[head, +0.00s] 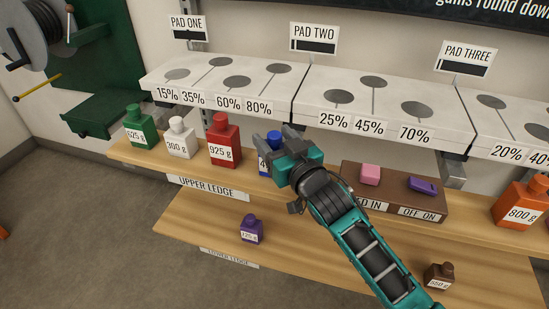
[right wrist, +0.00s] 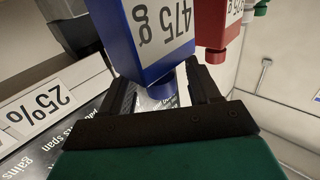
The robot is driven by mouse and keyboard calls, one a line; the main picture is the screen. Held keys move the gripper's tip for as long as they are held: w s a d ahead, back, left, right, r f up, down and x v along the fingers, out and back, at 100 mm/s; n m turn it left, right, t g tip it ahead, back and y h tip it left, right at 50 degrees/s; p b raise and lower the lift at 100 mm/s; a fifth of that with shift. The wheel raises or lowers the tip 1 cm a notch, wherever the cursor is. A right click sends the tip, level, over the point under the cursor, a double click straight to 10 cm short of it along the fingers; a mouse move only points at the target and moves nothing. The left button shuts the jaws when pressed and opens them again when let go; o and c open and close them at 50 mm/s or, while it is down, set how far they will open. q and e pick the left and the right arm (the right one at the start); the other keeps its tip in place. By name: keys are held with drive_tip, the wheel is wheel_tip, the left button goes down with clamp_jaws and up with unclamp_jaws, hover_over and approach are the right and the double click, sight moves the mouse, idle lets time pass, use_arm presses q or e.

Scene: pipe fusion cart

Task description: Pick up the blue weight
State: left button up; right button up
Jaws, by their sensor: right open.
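The blue weight (head: 264,162) stands upright on the upper ledge, partly hidden behind my right gripper in the head view. In the right wrist view the blue weight (right wrist: 155,40) appears upside down, with its label reading 475 g. My right gripper (head: 278,141) is open at the top of the weight. In the wrist view its two fingers (right wrist: 165,92) lie on either side of the weight's blue knob, with no clear contact visible. My left gripper is not in view.
A red weight (head: 223,139) stands close left of the blue one, then white (head: 179,138) and green (head: 138,127). A brown switch box (head: 350,193) is to the right. The white pad shelf (head: 300,82) lies behind. A purple weight (head: 251,229) is on the lower ledge.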

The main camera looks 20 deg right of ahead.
drive_tip(key=shift+w, duration=0.2)
drive_tip(key=shift+c, duration=0.3)
clamp_jaws()
idle(0.4)
drive_tip(key=shift+r, duration=0.1)
